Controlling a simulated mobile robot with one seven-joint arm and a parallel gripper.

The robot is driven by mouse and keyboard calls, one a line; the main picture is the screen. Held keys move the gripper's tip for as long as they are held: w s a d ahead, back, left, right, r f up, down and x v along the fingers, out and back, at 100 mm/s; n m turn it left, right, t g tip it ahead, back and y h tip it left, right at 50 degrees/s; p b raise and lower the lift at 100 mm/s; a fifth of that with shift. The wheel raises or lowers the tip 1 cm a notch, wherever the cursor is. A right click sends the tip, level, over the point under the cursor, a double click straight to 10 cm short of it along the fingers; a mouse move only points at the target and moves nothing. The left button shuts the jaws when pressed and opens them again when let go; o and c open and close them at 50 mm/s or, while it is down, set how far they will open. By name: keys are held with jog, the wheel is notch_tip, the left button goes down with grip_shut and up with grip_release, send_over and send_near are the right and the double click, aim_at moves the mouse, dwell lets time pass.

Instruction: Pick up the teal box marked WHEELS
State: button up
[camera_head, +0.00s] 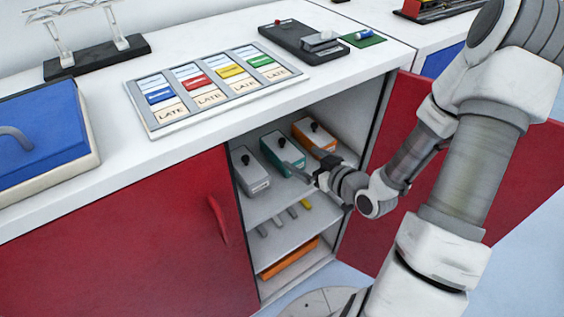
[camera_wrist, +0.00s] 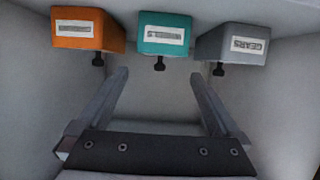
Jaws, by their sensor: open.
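The teal box (camera_head: 283,153) stands on the upper shelf of the open cabinet, between a grey box and an orange box. It has a dark knob on top. In the wrist view the picture is upside down, and the teal box (camera_wrist: 172,22) shows a white label that is hard to read. My gripper (camera_wrist: 159,76) is open and empty. Its two fingers point toward the teal box and are apart from it, one on each side of the knob's line. In the head view my gripper (camera_head: 304,169) is at the shelf front, partly hidden by my arm.
The grey box (camera_head: 250,171), labelled GEARS in the wrist view, and the orange box (camera_head: 315,137) stand close on either side. The cabinet's side walls and the red open door (camera_head: 385,215) border the space. The lower shelf (camera_head: 275,237) holds small tools.

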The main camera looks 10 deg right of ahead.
aim_at(283, 148)
jog(key=b, duration=0.1)
jog(key=f+b, duration=0.1)
jog(key=shift+w+a+b, duration=0.2)
jog(key=shift+w+b, duration=0.05)
jog(key=shift+b, duration=0.15)
jog(key=b+x, duration=0.2)
jog(key=x, duration=0.1)
jog(key=shift+w+a+r+b, duration=0.1)
jog(key=shift+w+a+b, duration=0.1)
jog(key=shift+w+b, duration=0.1)
jog(key=b+x, duration=0.2)
jog(key=x, duration=0.3)
jog(key=shift+w, duration=0.25)
jog(key=shift+w+a, duration=0.15)
jog(key=shift+w, duration=0.25)
jog(key=c, duration=1.4)
grip_shut()
